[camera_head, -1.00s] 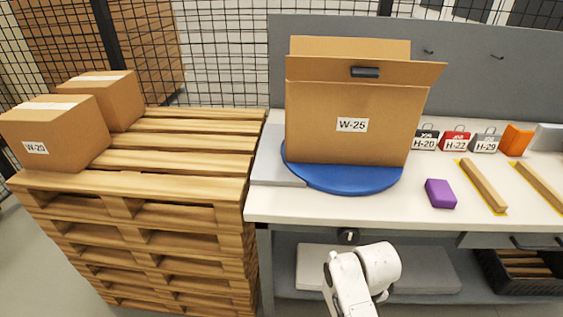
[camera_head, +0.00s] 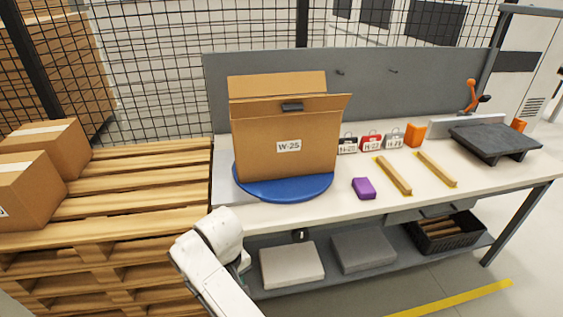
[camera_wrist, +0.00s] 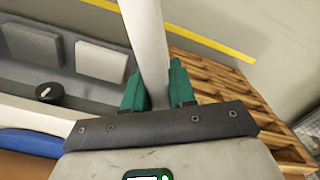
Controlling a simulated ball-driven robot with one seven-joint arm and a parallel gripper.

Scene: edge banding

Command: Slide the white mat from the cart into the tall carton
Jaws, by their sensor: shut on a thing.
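The carton (camera_head: 284,165) marked W-25 stands upright on a blue turntable (camera_head: 285,192) on the bench, its top flaps raised and a dark piece on the front flap. In the wrist view my gripper's (camera_wrist: 159,98) green fingers are closed on a long white strip (camera_wrist: 143,35). It looks like the white mat seen edge-on; its far end is out of view. No cart is recognisable.
A wooden pallet stack (camera_head: 120,215) with two boxes stands left of the bench. The bench holds a purple block (camera_head: 363,188), two wooden strips and small labelled bags. On the lower shelf lie a pale pad (camera_head: 292,265), a grey pad (camera_head: 362,250) and a black crate (camera_head: 445,235).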

